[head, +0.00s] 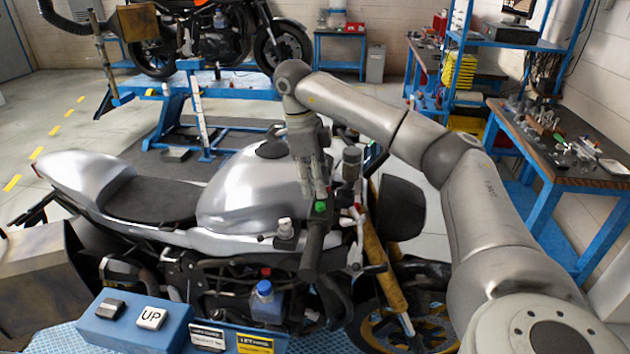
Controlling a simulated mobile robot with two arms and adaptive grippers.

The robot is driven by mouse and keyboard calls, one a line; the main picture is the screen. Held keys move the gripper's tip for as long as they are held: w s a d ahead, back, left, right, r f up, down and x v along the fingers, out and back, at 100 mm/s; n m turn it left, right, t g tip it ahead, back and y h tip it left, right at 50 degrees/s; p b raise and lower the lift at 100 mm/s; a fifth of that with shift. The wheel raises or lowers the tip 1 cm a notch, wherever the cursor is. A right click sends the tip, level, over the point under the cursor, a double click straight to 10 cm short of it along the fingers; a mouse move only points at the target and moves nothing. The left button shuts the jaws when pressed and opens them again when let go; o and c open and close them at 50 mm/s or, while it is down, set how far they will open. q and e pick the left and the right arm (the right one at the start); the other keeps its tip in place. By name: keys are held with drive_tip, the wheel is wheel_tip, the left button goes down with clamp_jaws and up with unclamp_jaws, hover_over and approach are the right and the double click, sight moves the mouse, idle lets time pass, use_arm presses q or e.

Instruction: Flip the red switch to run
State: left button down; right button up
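A silver motorcycle (250,195) stands in front of me, its front wheel toward the right. Its near handlebar grip (313,250) is black and points toward me. A small green part (320,206) sits at the top of this grip. Small red and white parts show just right of it, but I cannot tell whether one is the red switch or how it is set. My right gripper (316,190) points down at the inner end of the grip, close above the green part. I cannot tell whether it touches. Its fingers look close together, and their gap is unclear. My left gripper is not in view.
A blue box with an "UP" button (151,318) stands at the front left. A blue-capped reservoir (265,300) is low on the motorcycle. A blue workbench (560,170) with tools is at the right. Another motorcycle (218,35) stands on a blue lift behind.

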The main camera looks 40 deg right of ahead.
idle(0.3)
wheel_tip(320, 180, up, 12)
drive_tip(key=w+a, duration=0.1)
drive_tip(key=shift+w+a, duration=0.25)
drive_tip(key=shift+w, duration=0.1)
idle(0.3)
